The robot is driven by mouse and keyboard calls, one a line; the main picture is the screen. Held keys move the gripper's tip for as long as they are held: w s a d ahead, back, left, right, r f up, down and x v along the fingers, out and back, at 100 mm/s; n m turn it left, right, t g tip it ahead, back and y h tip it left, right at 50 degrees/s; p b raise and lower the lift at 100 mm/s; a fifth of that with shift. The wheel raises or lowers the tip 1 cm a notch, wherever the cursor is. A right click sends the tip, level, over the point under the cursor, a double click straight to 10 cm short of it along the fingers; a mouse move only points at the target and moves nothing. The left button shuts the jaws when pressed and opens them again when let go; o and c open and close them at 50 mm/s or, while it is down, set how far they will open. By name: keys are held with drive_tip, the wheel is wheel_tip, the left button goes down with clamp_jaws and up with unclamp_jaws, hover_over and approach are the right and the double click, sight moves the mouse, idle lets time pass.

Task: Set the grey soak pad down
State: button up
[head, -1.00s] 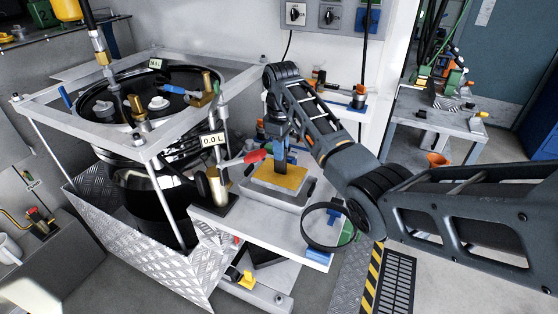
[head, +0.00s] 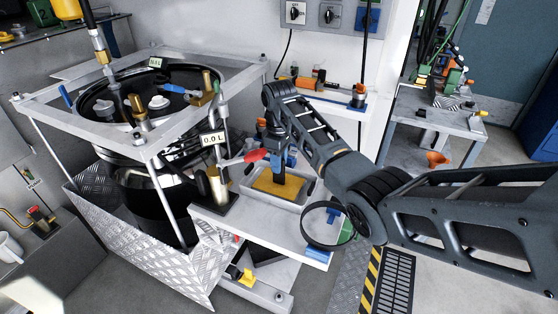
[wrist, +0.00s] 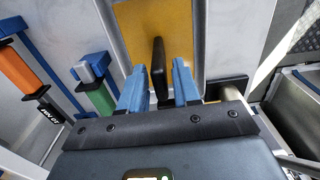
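A dark grey upright piece (wrist: 158,68) stands between my gripper's fingers in the wrist view. It looks like the soak pad or its grip; I cannot tell which. My gripper (wrist: 160,92) has blue fingers standing apart on either side of this piece, with yellow showing in the gaps. Below is a yellow surface (head: 268,187) inside a shallow grey tray (head: 308,190) on a white shelf. In the head view my gripper (head: 284,168) points down over the tray, and its fingertips and the piece's lower end are hard to make out.
A black strapped tank (head: 130,200) in a metal frame stands left of the tray. A red-tipped tool (head: 255,156) lies near the tray's back left. Orange-, blue- and green-handled items (wrist: 20,68) lie left in the wrist view. A black ring (head: 310,232) is at the shelf's front right.

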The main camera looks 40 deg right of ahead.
drive_tip(key=shift+o, duration=0.8)
wheel_tip(320, 180, up, 12)
drive_tip(key=p, duration=0.1)
drive_tip(key=shift+r+p, duration=0.2)
drive_tip(key=shift+p, duration=0.1)
